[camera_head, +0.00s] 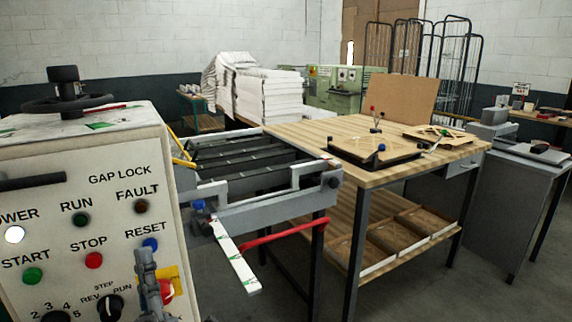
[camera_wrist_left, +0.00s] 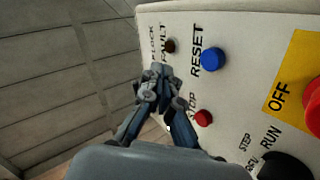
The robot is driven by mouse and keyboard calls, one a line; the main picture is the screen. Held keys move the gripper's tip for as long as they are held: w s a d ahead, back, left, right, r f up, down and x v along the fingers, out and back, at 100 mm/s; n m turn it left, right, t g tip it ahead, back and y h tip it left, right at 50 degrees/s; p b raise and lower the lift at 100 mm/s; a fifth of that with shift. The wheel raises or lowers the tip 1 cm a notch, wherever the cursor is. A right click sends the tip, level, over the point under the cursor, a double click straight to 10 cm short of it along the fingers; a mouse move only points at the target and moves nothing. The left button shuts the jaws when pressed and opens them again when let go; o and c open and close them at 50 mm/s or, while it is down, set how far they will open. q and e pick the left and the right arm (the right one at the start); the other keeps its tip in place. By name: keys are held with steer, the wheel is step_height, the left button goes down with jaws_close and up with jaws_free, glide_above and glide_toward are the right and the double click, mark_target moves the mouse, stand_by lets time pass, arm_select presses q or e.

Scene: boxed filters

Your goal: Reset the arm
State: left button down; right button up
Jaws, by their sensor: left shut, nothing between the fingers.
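My left gripper (camera_head: 146,258) is in front of the control panel (camera_head: 110,185) in the head view, at the panel's lower right. It is shut and empty; its fingers also show in the left wrist view (camera_wrist_left: 160,78), with the tips together. The blue RESET button (camera_head: 150,244) is just above the gripper in the head view. In the left wrist view the same blue button (camera_wrist_left: 213,61) is to the right of the fingertips, apart from them in the picture. Whether the fingers touch the panel face, I cannot tell. My right gripper is not in view.
A red STOP button (camera_head: 94,260) and a green START button (camera_head: 33,275) are on the panel. A red knob on a yellow OFF plate (camera_wrist_left: 290,92) is close by. A roller feeder (camera_head: 250,165) and a wooden table (camera_head: 300,132) stand to the right.

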arm_select(q)
steer(key=w+d+f+m+g+h, duration=0.1)
steer(key=d+f+m+g+h, duration=0.35)
steer(key=f+m+h, duration=0.4)
steer(key=w+d+f+m+g+h, duration=0.1)
steer(key=d+f+m+g+h, duration=0.2)
steer(key=f+m+g+h, duration=0.5)
steer(key=s+a+f+m+g+y, duration=0.2)
steer(key=s+f+g, duration=0.3)
steer(key=s+f, duration=0.6)
steer(key=s+a+f+m+g+y, duration=0.15)
steer(key=s+f+g, duration=0.35)
steer(key=s+f, duration=0.55)
steer(key=s+f+g, duration=0.1)
steer(key=s+f, duration=0.1)
steer(key=f, duration=1)
steer(key=s+f+g, duration=0.1)
steer(key=s+f, duration=0.1)
steer(key=f, duration=1.1)
steer(key=s+a+f, duration=0.1)
steer(key=s+f, duration=0.6)
steer(key=s, duration=0.1)
steer(key=s+a+f, duration=0.2)
steer(key=s+f, duration=0.6)
steer(key=shift+a+g+y, duration=0.25)
steer(key=shift+g+y, duration=0.1)
steer(key=shift+y, duration=0.05)
